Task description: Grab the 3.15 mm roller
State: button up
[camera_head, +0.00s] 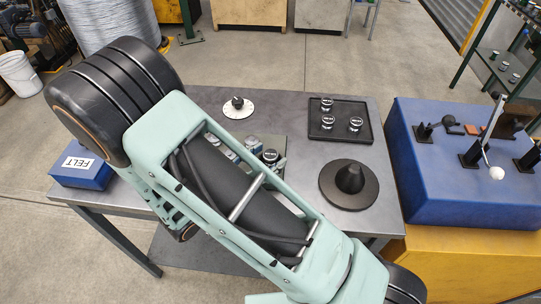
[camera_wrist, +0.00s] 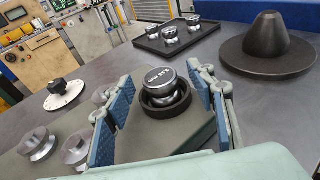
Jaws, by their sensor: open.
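A dark-capped metal roller (camera_wrist: 162,83) with a white printed label sits in a black ring-shaped holder (camera_wrist: 165,104) on a grey-green plate (camera_wrist: 155,135). The label is upside down in the wrist view, and I cannot read it surely. My gripper (camera_wrist: 160,77) is open, with one blue-padded finger on each side of this roller. Gaps show between the pads and the roller. A dark-capped roller (camera_head: 271,156) also shows beside my arm in the head view. Three more labelled rollers (camera_wrist: 168,34) stand on a black tray (camera_head: 326,135); their labels are too small to read.
Bare grooved metal rollers (camera_wrist: 37,145) stand left of my gripper. A white dial with a black knob (camera_head: 238,105) is behind them. A black cone on a disc (camera_head: 349,181) stands right. A blue FELT box (camera_head: 83,167) and a blue fixture block (camera_head: 440,185) flank the grey table.

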jog(key=shift+x, duration=0.9)
jog(key=shift+c, duration=0.2)
grip_shut()
